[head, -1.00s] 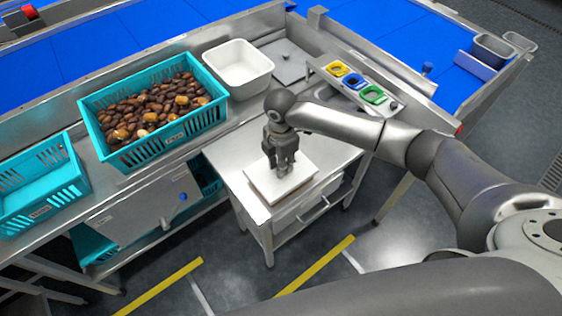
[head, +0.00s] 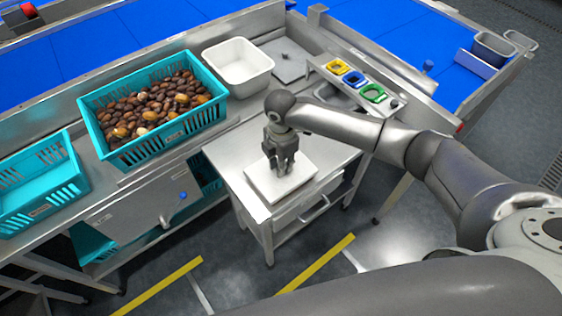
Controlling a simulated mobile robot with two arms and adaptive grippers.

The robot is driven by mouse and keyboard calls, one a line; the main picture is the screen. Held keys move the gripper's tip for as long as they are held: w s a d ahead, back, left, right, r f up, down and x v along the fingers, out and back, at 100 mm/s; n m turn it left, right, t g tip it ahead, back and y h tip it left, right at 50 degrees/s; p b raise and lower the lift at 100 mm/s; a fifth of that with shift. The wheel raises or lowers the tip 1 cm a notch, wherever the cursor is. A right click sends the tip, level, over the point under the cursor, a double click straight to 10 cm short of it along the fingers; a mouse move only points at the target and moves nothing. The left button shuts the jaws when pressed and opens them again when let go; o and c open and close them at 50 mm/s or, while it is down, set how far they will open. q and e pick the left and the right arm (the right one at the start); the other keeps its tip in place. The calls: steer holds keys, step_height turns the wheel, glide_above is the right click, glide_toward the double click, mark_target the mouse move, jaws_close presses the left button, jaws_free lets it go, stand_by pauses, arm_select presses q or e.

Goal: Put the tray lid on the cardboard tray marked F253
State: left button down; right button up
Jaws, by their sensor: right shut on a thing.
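A flat, white, square piece (head: 262,186), which looks like the tray lid, is on the small steel side table in the head view. My right gripper (head: 283,172) points down over its middle and is shut on it, hiding its centre. The piece looks level. I cannot tell whether a cardboard tray is under it or whether it rests on the steel. No F253 mark is readable. My left gripper is not in view.
A teal crate full of dates (head: 218,108) and an empty teal crate (head: 78,188) stand to the left. A white tub (head: 268,65) stands behind. Yellow, blue and green cutouts (head: 355,78) line a rail at right. Bare steel (head: 230,152) surrounds the white piece.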

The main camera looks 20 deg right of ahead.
steer(key=shift+f, duration=0.2)
steer(key=o, duration=1.4)
steer(key=shift+c, duration=0.2)
steer(key=shift+r, duration=0.1)
step_height(320, 180, up, 7)
steer(key=p, duration=0.7)
steer(key=shift+p, duration=0.3)
